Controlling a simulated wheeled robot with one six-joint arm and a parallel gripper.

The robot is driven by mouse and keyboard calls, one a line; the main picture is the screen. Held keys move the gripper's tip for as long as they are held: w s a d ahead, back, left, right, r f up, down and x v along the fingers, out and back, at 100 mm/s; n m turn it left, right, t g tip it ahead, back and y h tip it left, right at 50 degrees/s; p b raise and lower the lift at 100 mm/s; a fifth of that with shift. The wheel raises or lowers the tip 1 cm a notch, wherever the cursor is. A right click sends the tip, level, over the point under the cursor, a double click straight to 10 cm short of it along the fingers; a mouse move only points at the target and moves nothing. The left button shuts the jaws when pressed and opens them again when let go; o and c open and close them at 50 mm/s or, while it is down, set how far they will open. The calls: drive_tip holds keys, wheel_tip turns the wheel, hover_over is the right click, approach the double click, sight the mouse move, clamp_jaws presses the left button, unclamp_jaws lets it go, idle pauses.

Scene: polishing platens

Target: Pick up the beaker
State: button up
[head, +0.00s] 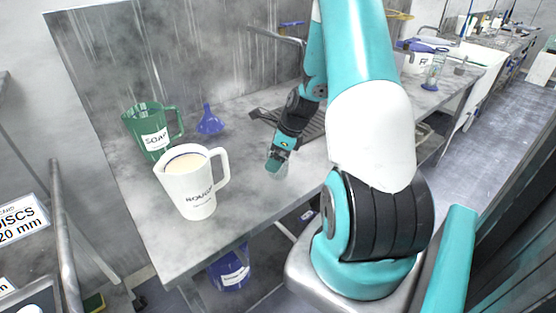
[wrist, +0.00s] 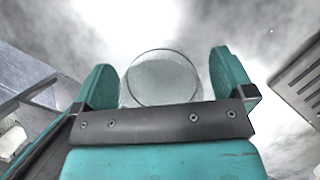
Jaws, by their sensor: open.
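A small clear glass beaker (head: 281,174) stands on the grey metal bench, just below my gripper in the head view. In the wrist view the beaker (wrist: 162,80) shows as a round glass rim between the two teal fingers. My gripper (wrist: 162,78) is open, with one finger on each side of the beaker; a gap shows on the right, while the left finger is close to the glass. In the head view my gripper (head: 278,160) points down at the beaker and hides part of it.
On the bench to the left stand a white jug (head: 193,190) with pale liquid, a green jug (head: 152,140) labelled SOAP and a blue funnel (head: 210,122). A dark ribbed drainer (head: 309,126) lies behind my gripper. The bench (head: 245,205) in front is clear.

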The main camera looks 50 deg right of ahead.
drive_tip(key=c, duration=1)
